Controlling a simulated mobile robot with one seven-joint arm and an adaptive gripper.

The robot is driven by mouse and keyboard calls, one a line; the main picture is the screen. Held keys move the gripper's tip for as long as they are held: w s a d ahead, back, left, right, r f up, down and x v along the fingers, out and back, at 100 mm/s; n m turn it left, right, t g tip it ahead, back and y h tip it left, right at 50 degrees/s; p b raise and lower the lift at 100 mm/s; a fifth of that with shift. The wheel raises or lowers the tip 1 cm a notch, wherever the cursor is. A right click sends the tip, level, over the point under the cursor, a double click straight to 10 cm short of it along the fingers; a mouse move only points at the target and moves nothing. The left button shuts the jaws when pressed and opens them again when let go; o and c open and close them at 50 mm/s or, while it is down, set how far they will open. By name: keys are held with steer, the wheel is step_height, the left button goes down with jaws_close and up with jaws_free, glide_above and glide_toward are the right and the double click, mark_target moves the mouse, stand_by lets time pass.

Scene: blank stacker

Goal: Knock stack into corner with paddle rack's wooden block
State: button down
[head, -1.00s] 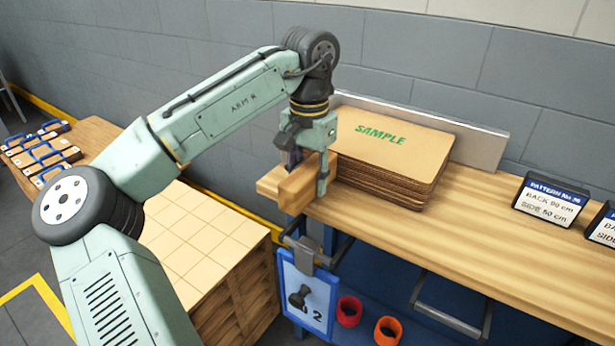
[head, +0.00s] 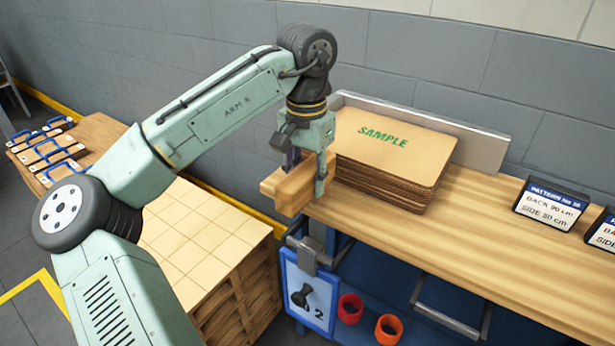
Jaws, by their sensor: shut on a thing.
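The stack of brown sheets (head: 390,150), with SAMPLE in green on its top sheet, lies on the wooden bench (head: 470,236) against the grey metal back fence (head: 478,147). Its edges look nearly even. My gripper (head: 307,175) is shut on a wooden block (head: 292,190) at the left end of the bench. The block is just left of the stack, with a finger on its right side. I cannot tell whether block or finger touches the stack. The paddle rack (head: 311,290), a blue-framed panel with a paddle picture and a 2, hangs below the bench's left end.
Pattern signs (head: 550,203) stand on the bench at the right. A pallet-like pile of tan sheets (head: 200,235) is at the left below the bench. Blue-handled paddles (head: 48,152) lie on a far-left table. Red and orange rings (head: 350,308) sit under the bench. The bench front is clear.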

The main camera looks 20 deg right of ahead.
step_height(320, 180, up, 6)
steer(key=p, duration=0.4)
steer(key=shift+f, duration=0.2)
steer(key=shift+r, duration=0.95)
